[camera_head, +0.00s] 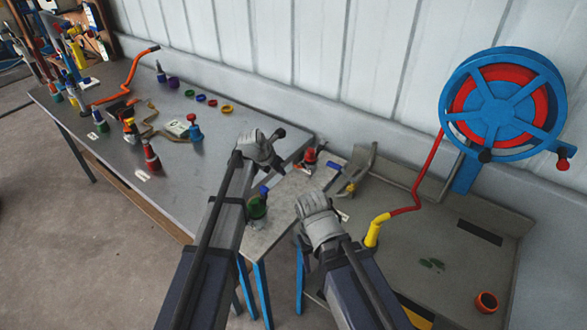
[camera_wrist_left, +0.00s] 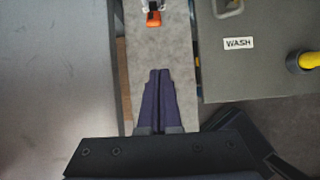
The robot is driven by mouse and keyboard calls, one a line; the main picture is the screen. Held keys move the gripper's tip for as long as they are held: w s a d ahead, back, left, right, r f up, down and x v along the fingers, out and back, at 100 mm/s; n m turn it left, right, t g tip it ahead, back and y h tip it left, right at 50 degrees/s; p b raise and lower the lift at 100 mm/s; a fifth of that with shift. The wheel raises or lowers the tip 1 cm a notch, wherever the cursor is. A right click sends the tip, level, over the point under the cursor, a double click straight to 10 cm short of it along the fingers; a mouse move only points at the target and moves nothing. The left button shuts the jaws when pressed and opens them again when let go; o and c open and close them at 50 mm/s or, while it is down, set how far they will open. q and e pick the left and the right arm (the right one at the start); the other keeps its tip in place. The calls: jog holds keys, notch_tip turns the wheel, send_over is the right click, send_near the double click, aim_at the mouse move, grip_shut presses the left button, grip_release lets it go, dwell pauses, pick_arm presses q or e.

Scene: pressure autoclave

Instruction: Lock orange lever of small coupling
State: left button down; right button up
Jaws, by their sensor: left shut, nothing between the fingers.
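The small coupling shows at the top edge of the left wrist view as a pale, partly cut-off body with an orange lever (camera_wrist_left: 153,18). It sits on a narrow grey strip. In the head view, a small reddish-orange fitting (camera_head: 309,156) on the narrow stand looks like the same part, but its lever is too small to read. My left gripper (camera_wrist_left: 158,74) is shut and empty, its tips pointing at the lever with a clear gap. It also shows in the head view (camera_head: 280,133). My right gripper (camera_head: 310,200) is over the stand's right side; its fingers are not clear.
A long metal table (camera_head: 215,165) with bottles, colored rings and an orange handle lies left. A grey sink unit (camera_head: 455,240) with a yellow-ended red hose (camera_head: 376,232) is right, below a blue reel (camera_head: 500,100).

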dwell(0.4)
pick_arm(q)
jog(key=b+x, duration=0.8)
jog(key=x, duration=0.2)
jog(key=shift+a+b, duration=0.1)
jog(key=shift+b, duration=0.2)
jog(key=shift+w+f, duration=0.15)
jog(key=shift+w+d+r+p, duration=0.3)
jog(key=shift+r+p, duration=0.2)
jog(key=shift+r, duration=0.05)
jog(key=shift+w+d+r+p, duration=0.25)
jog(key=shift+w+r+p, duration=0.1)
jog(key=shift+r+p, duration=0.25)
jog(key=shift+w+d+r+p, duration=0.3)
jog(key=shift+r+p, duration=0.15)
jog(key=shift+r, duration=0.1)
